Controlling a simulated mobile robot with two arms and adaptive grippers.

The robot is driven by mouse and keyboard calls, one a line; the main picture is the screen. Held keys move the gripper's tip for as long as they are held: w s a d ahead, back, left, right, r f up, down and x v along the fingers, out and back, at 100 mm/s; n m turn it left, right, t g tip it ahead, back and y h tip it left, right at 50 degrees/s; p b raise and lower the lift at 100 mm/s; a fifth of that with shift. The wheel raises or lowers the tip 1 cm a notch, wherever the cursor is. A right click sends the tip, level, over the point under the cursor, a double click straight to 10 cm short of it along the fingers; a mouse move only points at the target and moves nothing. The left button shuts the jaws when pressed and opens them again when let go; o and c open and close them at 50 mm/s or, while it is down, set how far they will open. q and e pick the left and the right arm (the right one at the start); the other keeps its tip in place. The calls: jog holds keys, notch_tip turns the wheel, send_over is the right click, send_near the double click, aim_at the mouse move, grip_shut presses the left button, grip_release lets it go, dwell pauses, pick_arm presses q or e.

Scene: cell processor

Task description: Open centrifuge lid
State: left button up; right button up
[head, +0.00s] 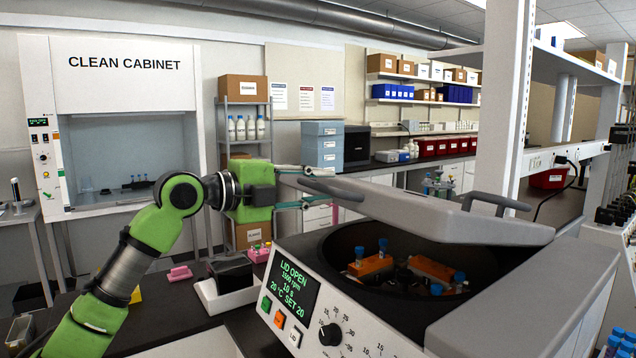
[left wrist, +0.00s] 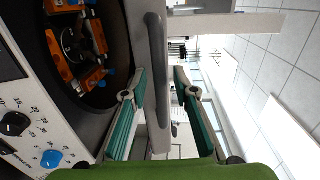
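The centrifuge (head: 370,318) stands at the right front in the head view, its display reading "LID OPEN". Its grey lid (head: 440,208) is partly raised and tilted above the dark bowl. Orange tube holders with blue-capped tubes show inside. The lid has a dark handle (head: 332,191) at its left end. My left gripper (head: 326,187) is at this end, one finger above and one below. In the left wrist view the grey handle (left wrist: 157,85) runs between the two spread fingers of the left gripper (left wrist: 156,82), with gaps visible. My right gripper is out of view.
A second handle (head: 497,202) sits on the lid's right side. A white shelf post (head: 502,100) rises behind the lid. A dark box in a white tray (head: 225,298) and pink racks (head: 180,273) lie left of the centrifuge. A clean cabinet (head: 125,70) stands back left.

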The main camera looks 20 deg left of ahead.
pick_arm(q)
grip_shut()
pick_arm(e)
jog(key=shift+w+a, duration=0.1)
pick_arm(q)
jog(key=shift+r, duration=0.15)
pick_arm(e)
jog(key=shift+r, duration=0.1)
